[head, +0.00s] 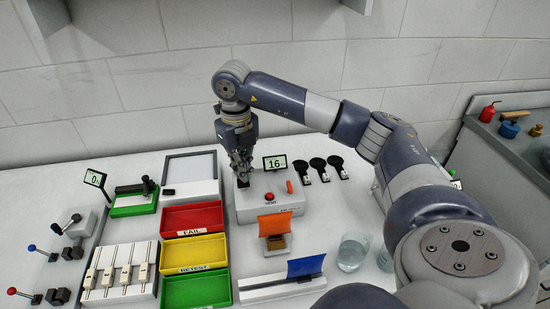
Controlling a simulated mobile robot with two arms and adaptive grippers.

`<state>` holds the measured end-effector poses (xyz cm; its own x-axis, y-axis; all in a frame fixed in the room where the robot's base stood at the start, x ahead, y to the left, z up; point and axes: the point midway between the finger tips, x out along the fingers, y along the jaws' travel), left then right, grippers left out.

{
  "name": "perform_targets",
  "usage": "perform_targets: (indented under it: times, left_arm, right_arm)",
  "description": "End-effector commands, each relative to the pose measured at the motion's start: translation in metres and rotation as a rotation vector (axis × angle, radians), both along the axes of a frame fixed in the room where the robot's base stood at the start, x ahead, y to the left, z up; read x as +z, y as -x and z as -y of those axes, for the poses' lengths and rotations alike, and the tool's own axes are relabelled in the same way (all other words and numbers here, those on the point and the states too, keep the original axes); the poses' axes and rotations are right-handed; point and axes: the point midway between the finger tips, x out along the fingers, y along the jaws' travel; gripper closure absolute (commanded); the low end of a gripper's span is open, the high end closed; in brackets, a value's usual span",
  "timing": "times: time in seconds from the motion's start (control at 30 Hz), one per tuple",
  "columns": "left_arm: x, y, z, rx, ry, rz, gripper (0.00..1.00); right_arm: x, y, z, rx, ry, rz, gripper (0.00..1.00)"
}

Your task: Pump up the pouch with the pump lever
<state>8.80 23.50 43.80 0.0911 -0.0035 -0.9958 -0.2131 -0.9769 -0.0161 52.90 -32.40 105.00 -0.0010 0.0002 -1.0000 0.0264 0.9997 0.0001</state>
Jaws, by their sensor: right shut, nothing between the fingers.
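My right gripper (242,182) points down at the back left of a white box (255,213), its fingers shut with nothing between them. It hides that corner of the box, and a pump lever there cannot be made out. The box has a red button (269,197), a small orange-red peg (289,187) and a display (275,162) reading 16. In front of the box is an orange flap-like piece (275,223) on a small stand; I cannot tell whether it is the pouch. My left gripper is not in view.
Red (192,217), yellow (206,253) and green (197,291) trays stand left of the box. A green-based device (133,206) with a black handle is further left. A blue piece (306,265) on a white rail and a glass beaker (352,253) are at the front right.

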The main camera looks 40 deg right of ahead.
Motion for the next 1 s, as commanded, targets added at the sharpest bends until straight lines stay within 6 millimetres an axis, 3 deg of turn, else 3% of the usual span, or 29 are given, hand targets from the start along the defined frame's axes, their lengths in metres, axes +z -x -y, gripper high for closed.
perform_targets:
  times: [0.17, 0.93, 1.0]
  left_arm:
    - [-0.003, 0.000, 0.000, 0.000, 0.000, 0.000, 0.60]
    - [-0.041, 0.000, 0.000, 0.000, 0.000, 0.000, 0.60]
    - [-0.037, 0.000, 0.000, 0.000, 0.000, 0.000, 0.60]
  right_arm:
    - [-0.004, 0.000, 0.000, 0.000, 0.000, 0.000, 1.00]
    - [-0.059, 0.000, 0.001, -0.001, 0.001, -0.001, 1.00]
    - [-0.054, 0.000, 0.001, -0.001, 0.001, 0.000, 1.00]
